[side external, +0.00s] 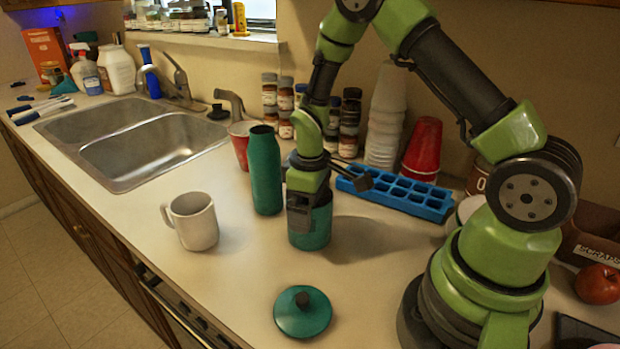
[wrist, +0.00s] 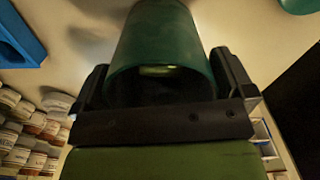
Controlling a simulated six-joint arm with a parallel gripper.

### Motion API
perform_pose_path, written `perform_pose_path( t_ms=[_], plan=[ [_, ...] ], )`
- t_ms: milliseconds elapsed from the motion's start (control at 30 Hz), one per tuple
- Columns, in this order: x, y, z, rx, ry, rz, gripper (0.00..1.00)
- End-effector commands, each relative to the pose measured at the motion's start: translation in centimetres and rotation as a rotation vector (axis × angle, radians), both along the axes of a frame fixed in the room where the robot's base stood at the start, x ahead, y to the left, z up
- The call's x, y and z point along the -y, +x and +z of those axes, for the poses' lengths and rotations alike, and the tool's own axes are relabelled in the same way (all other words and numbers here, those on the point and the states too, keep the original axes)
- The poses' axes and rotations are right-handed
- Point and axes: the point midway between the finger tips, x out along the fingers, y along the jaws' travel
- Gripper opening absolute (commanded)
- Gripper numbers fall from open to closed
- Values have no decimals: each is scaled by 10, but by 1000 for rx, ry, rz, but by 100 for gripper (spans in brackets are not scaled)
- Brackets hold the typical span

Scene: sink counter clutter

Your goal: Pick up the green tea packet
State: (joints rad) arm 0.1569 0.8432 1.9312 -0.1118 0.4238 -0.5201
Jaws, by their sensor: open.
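No packet clearly labelled as green tea shows in either view. A teal canister (side external: 311,238) without a lid stands upright on the counter, and its mouth also shows in the wrist view (wrist: 160,35). A small pale yellow-green patch (wrist: 158,70) shows inside the dark mouth; I cannot tell what it is. A teal lid with a dark knob (side external: 290,318) lies on the counter in front. My gripper (side external: 302,222) points down at the canister. In the wrist view its open fingers (wrist: 165,80) appear on either side of the rim, holding nothing; contact is unclear.
A tall teal bottle (side external: 265,172) stands close left of the canister, with a white mug (side external: 193,222) farther left. A blue ice tray (side external: 405,196), spice jars (side external: 349,125) and stacked cups (side external: 387,115) stand behind. The counter around the lid is clear.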

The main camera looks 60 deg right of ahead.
Motion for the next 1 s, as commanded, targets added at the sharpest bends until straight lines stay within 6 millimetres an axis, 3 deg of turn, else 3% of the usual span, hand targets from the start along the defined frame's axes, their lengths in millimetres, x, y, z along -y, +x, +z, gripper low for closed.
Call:
perform_pose_path(
  t_ms=[400,667,833,1000],
  plan=[
    [0,1,87,8,-1,1,100],
    [-2,-2,116,19,1,-12,100],
    [-17,-19,160,126,22,-115,100],
    [-39,-58,213,283,91,-277,100]
  ],
)
